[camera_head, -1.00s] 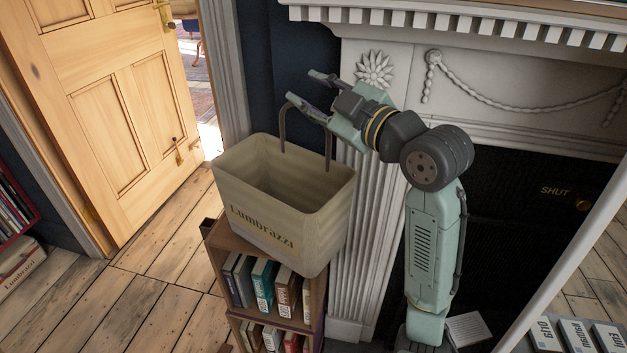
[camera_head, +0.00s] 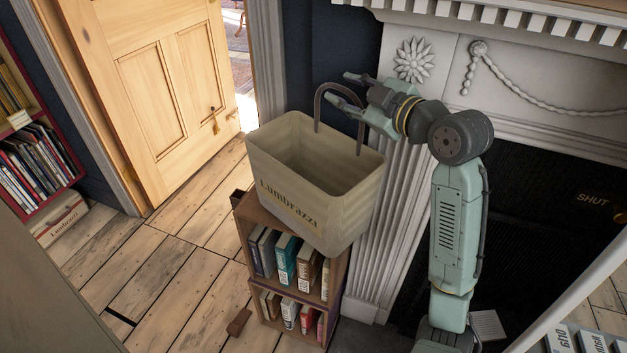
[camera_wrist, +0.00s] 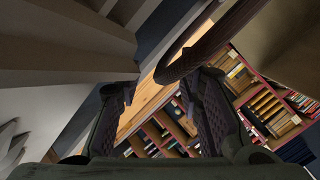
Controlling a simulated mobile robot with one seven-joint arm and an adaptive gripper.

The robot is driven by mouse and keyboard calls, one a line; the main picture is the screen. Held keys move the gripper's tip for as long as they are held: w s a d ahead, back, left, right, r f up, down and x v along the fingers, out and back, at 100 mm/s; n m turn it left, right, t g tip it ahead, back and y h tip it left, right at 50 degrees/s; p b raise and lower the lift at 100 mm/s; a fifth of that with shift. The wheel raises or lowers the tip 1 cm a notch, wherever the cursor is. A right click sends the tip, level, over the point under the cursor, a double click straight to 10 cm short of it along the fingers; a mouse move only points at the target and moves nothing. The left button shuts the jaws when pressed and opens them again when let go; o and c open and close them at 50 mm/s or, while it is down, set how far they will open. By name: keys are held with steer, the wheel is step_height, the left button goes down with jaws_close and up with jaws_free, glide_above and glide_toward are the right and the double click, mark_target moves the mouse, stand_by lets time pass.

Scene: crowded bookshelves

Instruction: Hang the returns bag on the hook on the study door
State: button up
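The returns bag (camera_head: 315,205) is a beige, open-topped bag marked "Lumbrazzi", with a dark arched handle (camera_head: 318,108). It appears to rest upright on a small bookcase. My gripper (camera_head: 338,84) is at the top of the handle with its fingers apart. In the wrist view, the handle (camera_wrist: 188,65) curves past the fingertips of my open gripper (camera_wrist: 157,92); I cannot tell whether it touches them. The wooden study door (camera_head: 165,85) stands at the left.
The small bookcase (camera_head: 338,283) stands against the white fireplace surround (camera_head: 400,190). A red bookshelf (camera_head: 62,188) and a Lumbrazzi box (camera_head: 62,222) are at the left. Bare floorboards (camera_head: 165,270) lie between, with a small brown block (camera_head: 239,322) on them.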

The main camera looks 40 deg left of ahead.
steer(key=shift+x, duration=1)
steer(key=shift+c, duration=0.5)
jaws_close()
